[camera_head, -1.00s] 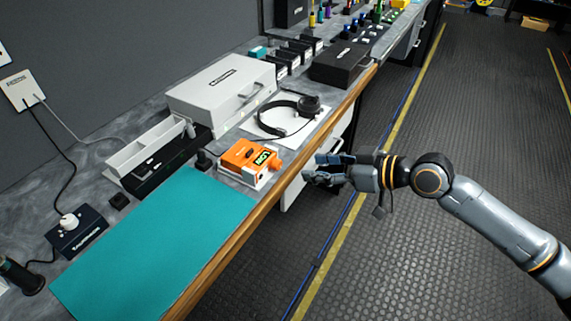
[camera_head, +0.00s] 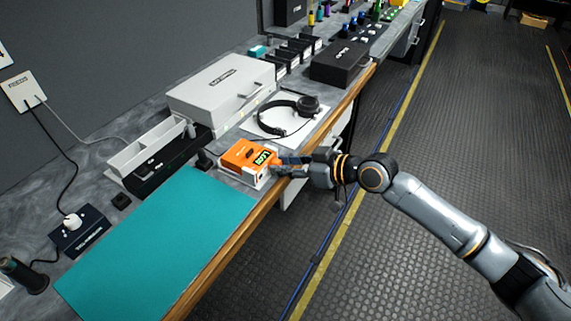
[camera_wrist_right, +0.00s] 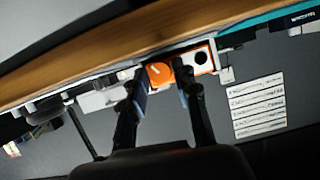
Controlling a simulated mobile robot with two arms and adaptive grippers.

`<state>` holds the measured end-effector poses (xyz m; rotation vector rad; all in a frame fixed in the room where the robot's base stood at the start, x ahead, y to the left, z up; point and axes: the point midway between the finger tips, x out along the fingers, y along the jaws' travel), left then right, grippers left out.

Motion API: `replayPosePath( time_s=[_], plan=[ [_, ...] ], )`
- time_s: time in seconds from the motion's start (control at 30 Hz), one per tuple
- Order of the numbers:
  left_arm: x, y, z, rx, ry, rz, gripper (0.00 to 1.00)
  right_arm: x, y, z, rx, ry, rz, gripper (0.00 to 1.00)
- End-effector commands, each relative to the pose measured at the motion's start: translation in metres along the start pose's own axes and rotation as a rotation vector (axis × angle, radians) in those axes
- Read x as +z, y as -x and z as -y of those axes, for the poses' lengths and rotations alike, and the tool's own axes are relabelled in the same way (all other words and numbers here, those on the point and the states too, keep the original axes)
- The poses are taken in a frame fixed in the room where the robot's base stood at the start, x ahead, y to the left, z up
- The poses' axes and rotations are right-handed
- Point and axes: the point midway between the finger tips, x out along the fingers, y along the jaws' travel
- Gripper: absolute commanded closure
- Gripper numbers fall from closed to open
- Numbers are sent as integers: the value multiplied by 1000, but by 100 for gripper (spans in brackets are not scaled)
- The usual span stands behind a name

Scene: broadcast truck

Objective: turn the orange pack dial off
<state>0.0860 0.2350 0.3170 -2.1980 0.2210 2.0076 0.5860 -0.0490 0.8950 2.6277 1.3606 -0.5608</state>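The orange pack (camera_head: 243,155) sits on the bench between the teal mat and the headphones, with a lit green display on top. Its orange dial (camera_wrist_right: 160,73), with a pale pointer mark, shows in the right wrist view on the side facing my right gripper. My right gripper (camera_head: 281,165) reaches in from the right at the bench edge. In the wrist view its two fingers (camera_wrist_right: 161,84) stand apart, one on each side of the dial; I cannot tell whether they touch it. In the head view the fingers mostly hide the dial. My left gripper is not in view.
The wooden bench edge (camera_head: 237,233) runs just under my right gripper. Headphones (camera_head: 284,117) lie on a white sheet behind the pack. A teal mat (camera_head: 150,245) lies left of it, and a grey case (camera_head: 222,93) stands farther back. The aisle floor is clear.

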Motion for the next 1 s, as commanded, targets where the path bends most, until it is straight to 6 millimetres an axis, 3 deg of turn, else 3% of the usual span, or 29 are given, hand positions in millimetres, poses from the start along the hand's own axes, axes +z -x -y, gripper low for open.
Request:
replayPosePath(
  time_s=[0.03, 0.1, 0.27, 0.63, 0.97, 1.0],
  plan=[
    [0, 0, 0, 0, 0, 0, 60, 0, 0, 0, 0, 0, 0, 87],
    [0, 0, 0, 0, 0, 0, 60, 0, 0, 0, 0, 0, 0, 100],
    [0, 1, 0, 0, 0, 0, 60, 0, 0, 0, 4, 10, 1, 100],
    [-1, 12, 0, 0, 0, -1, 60, 0, 0, 3, 89, 216, 1, 100],
    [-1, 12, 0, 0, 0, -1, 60, 1, 0, 3, 94, 229, 1, 100],
    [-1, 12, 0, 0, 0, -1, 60, 1, 0, 3, 94, 229, 1, 68]
  ],
)
